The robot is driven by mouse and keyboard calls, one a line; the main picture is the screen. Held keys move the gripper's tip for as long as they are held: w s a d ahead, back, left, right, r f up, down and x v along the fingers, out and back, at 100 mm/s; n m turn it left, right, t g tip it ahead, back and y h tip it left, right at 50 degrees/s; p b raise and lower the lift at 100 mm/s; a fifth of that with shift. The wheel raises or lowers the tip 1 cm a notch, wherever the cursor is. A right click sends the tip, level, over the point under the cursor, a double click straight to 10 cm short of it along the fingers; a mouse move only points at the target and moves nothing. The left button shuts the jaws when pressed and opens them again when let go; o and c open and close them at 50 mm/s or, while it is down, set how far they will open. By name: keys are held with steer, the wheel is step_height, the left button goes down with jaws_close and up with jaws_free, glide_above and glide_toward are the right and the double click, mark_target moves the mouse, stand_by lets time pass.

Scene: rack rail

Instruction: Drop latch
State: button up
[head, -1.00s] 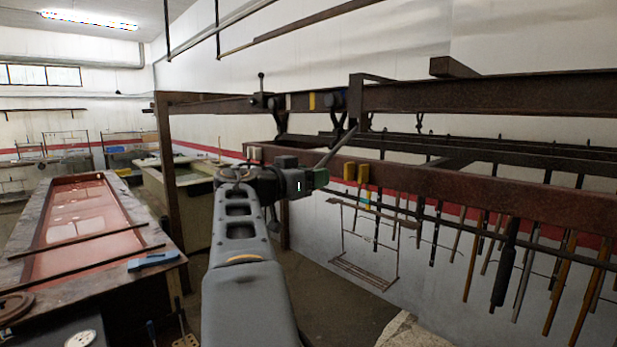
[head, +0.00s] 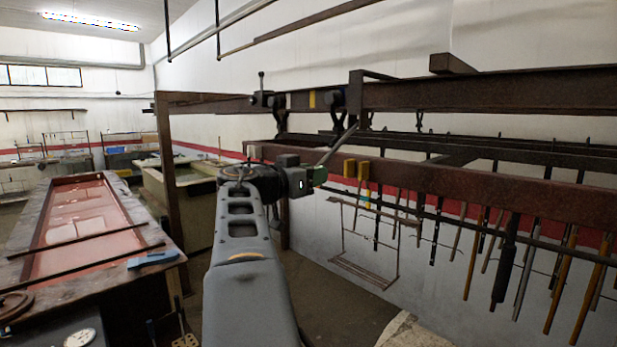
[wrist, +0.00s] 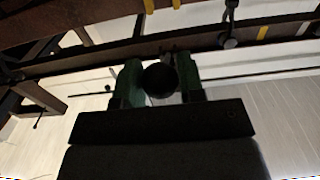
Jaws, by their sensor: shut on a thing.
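My gripper (head: 318,176) is at the end of my grey arm, in the middle of the head view, in front of the lower brown beam. In the wrist view its two green fingers (wrist: 160,88) are shut on a dark round knob (wrist: 160,79). In the head view a thin grey lever (head: 340,146) slants up and right from the fingers to the upper rail (head: 430,94). The knob is hidden by the fingers there. Which part is the latch itself I cannot tell for sure. A short upright lever (head: 262,82) stands at the rail's left end.
A brown post (head: 170,190) stands left. A red-topped tank (head: 85,218) fills the left side.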

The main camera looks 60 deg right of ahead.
steer(key=s+d+f+b, duration=0.2)
steer(key=d+f+b, duration=0.2)
steer(key=d, duration=0.4)
steer(key=s+d+f+b, duration=0.3)
steer(key=d+f+b, duration=0.2)
steer(key=d, duration=0.3)
steer(key=shift+s+d+f, duration=0.2)
steer(key=shift+s+d, duration=0.05)
steer(key=shift+d, duration=0.1)
stand_by(1.0)
steer(key=o, duration=0.5)
steer(key=shift+w, duration=0.1)
steer(key=o, duration=0.3)
steer(key=shift+b, duration=0.3)
steer(key=shift+o, duration=0.2)
steer(key=b+v, duration=0.5)
steer(key=v, duration=0.2)
